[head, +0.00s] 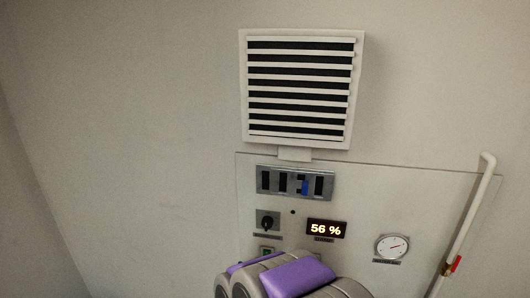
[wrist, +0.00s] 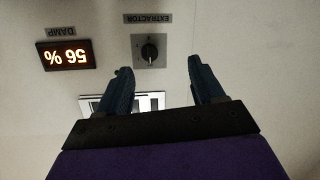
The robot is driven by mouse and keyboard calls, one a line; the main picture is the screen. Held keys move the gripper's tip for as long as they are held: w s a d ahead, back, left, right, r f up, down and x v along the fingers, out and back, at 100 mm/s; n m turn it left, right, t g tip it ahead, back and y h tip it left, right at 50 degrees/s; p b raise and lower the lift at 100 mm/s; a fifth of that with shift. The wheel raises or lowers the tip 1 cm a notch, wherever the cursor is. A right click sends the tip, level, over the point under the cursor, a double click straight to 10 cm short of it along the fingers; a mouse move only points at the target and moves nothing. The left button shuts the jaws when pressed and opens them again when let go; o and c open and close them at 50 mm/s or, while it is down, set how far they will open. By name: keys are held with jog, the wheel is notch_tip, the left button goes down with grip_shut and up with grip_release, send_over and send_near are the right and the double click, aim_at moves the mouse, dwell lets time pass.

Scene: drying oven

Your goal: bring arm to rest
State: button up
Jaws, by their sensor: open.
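My gripper (wrist: 160,67) shows in the wrist view with its two dark fingers spread apart and nothing between them. The fingers point toward the wall panel, near a black rotary knob (wrist: 149,48) labelled EXTRACTOR, which appears upside down there. I cannot tell whether the fingertips touch the panel. The gripper's fingers are not distinguishable there. The knob also shows in the head view (head: 267,222).
A lit display (head: 326,228) reads 56 %; it shows upside down in the wrist view (wrist: 67,55), labelled DAMP. A slotted strip (head: 296,184), a louvred vent (head: 300,88), a round gauge (head: 391,247) and a pipe (head: 468,222) with a red handle are around. The left wall is bare.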

jog(key=s+d+f+g+y+b, duration=0.1)
jog(key=s+f+g+y+b, duration=0.1)
jog(key=s+f+g+b, duration=0.3)
jog(key=s+d+f+g+y+b, duration=0.25)
jog(key=s+g+b, duration=0.2)
jog(key=s, duration=0.25)
jog(key=s+d+f+g+h+b, duration=0.1)
jog(key=s+d+g+b, duration=0.1)
jog(key=s+d, duration=0.3)
jog(key=s+d+f+g+h+b, duration=0.1)
jog(key=s+d+f+g+b, duration=0.1)
jog(key=s, duration=1.1)
jog(key=s+d+f+m+g+h+b, duration=0.1)
jog(key=s+d+g+b, duration=0.2)
jog(key=s+d, duration=0.4)
jog(key=shift+s+d+f+g+b, duration=0.15)
jog(key=shift+s+d+g+b, duration=0.25)
jog(key=shift+s+b, duration=0.55)
